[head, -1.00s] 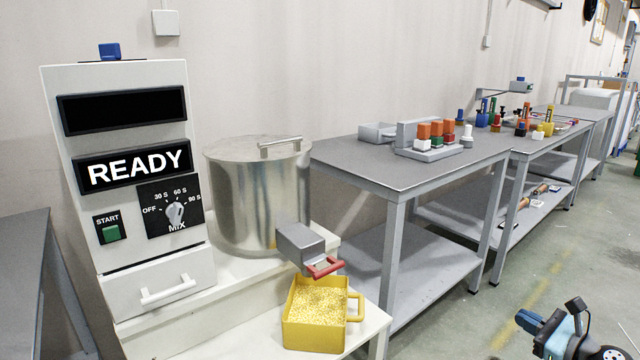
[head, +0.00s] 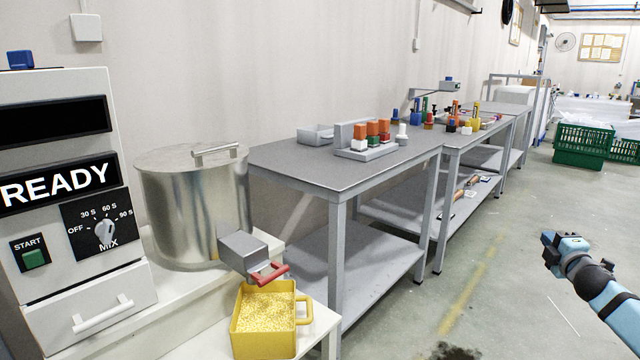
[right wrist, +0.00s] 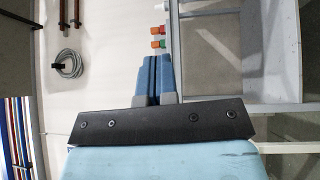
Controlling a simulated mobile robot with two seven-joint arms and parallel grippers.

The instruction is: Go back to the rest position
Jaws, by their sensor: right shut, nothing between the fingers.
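My right gripper (head: 552,254) is at the right of the head view, over the open floor and apart from the tables. Its blue fingers also show in the right wrist view (right wrist: 157,80), side by side and closed with nothing between them. My left gripper is in neither view now.
A white machine (head: 60,200) with a READY display stands at the left. Beside it are a steel pot (head: 190,210), a spout with a red handle and a yellow container (head: 264,346) of yellow grains. Grey tables (head: 290,172) line the wall. Green crates (head: 578,160) stand far right.

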